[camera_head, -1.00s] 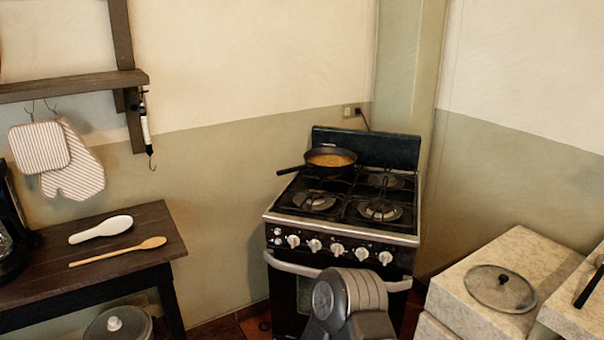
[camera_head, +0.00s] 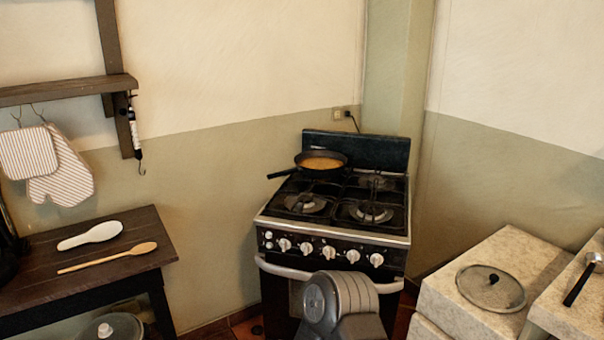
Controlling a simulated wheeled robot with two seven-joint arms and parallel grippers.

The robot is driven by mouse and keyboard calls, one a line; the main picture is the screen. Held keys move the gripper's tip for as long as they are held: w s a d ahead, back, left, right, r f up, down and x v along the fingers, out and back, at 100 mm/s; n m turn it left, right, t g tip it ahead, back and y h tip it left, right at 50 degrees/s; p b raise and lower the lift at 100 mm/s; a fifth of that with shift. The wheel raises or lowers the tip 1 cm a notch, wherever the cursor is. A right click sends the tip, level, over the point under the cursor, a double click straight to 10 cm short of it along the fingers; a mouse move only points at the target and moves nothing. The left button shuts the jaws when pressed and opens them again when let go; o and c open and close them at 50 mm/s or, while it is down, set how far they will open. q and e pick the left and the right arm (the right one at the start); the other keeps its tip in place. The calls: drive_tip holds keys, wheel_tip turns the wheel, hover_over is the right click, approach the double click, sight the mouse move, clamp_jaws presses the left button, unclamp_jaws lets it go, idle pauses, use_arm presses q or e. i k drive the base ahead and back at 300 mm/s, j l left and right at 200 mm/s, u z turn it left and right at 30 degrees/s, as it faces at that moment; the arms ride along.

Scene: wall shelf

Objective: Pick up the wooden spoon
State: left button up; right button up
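The wooden spoon (camera_head: 108,258) lies on the dark wooden table (camera_head: 60,280) at the left, its bowl end toward the right. A white spoon rest (camera_head: 90,235) lies just behind it, apart from it. Neither of my grippers is in view. A grey rounded link of my own arm shows at the bottom middle, in front of the stove. Nothing covers the spoon.
A black stove (camera_head: 340,210) stands in the middle with a filled frying pan (camera_head: 321,162) on its back left burner. Stone counters (camera_head: 520,250) at the right hold a glass lid (camera_head: 491,288). A wall shelf (camera_head: 70,88) with hanging mitts (camera_head: 60,180) overhangs the table.

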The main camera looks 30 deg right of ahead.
sight(146, 247)
drive_tip(key=i+l, duration=0.9)
drive_tip(key=i, duration=0.1)
